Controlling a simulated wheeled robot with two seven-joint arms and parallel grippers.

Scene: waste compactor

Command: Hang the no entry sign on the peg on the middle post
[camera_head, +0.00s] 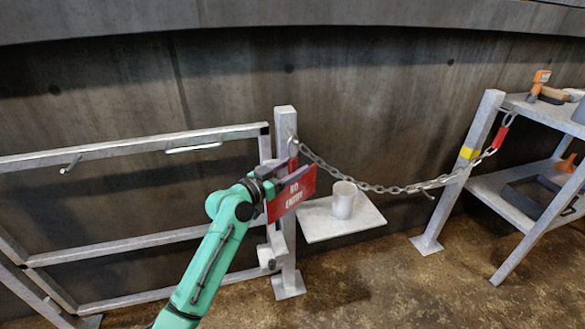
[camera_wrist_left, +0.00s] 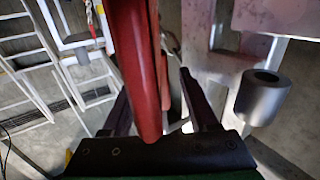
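The red no entry sign (camera_head: 290,194) is in front of the middle post (camera_head: 285,124), tilted up to the right, its white lettering facing me. My left gripper (camera_head: 293,169) has one finger across the sign's upper front and the other behind it. It looks shut on the sign. In the left wrist view the sign's red edge (camera_wrist_left: 138,70) stands between the dark fingers (camera_wrist_left: 160,95). I cannot make out the peg on the middle post; the sign and gripper cover part of the post. My right gripper is not in view.
A grey chain (camera_head: 385,189) runs from the middle post to the right post (camera_head: 468,160). A metal rail frame (camera_head: 130,245) is at left, a tool rack (camera_head: 545,110) at right.

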